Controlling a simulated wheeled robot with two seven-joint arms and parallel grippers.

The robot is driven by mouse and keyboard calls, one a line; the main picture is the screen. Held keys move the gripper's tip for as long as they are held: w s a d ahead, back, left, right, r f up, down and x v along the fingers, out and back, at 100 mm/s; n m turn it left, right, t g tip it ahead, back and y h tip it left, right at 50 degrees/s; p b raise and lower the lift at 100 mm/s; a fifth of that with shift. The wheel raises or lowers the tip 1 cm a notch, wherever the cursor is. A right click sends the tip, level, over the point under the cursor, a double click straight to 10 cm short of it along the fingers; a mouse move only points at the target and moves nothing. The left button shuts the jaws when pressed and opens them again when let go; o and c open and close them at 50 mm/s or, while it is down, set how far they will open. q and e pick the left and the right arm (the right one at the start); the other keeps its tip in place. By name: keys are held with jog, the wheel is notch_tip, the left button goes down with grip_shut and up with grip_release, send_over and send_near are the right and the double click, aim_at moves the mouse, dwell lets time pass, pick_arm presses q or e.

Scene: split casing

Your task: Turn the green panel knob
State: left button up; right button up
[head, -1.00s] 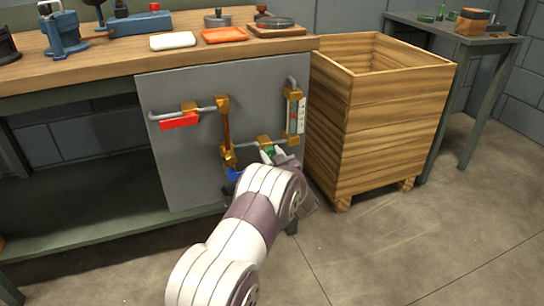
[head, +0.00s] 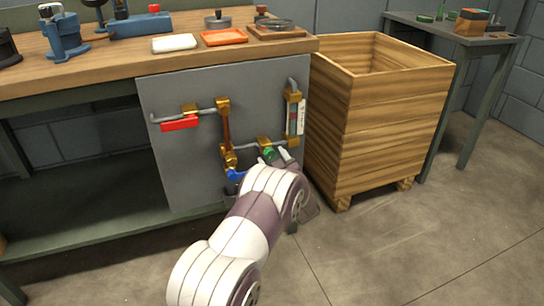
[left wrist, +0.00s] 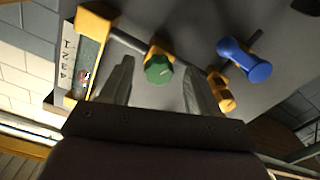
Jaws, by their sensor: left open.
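The green panel knob (head: 269,153) sits on a brass fitting low on the grey panel (head: 180,150). In the left wrist view the green knob (left wrist: 158,69) lies ahead, between and beyond the two fingertips. My left gripper (left wrist: 155,75) is open, its fingers spread on either side of the knob in the picture. I cannot tell if they touch it. In the head view my left gripper (head: 274,158) is at the panel's lower right, mostly hidden behind my own arm. My right gripper is not in view.
A gauge (head: 294,117) is at the panel's right. A wooden crate (head: 375,120) stands right of the workbench (head: 100,68).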

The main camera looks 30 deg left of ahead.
pick_arm(q)
jog(key=p+v, duration=0.4)
jog(key=v, duration=0.7)
jog(key=shift+s+d, duration=0.2)
